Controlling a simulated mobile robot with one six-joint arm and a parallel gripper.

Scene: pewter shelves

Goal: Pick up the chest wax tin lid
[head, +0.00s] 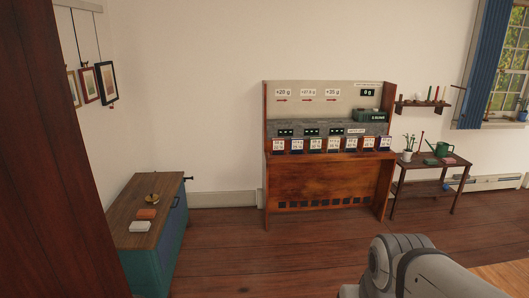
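A low chest (126,205) with a brown wooden top and blue-green sides stands at the left. On its top lies a small round, brass-coloured object (152,197), which may be the wax tin or its lid; it is too small to tell. In front of it on the same top are an orange-brown block (147,213) and white, cloth-like pieces (139,226). My arm shows at the bottom right, far from the chest, and my gripper is out of view.
A wooden bench with labelled panels (325,180) stands against the back wall. A small plant table (432,163) is to its right. A dark wooden panel (45,150) blocks the left edge. The floor (260,260) between chest and bench is clear.

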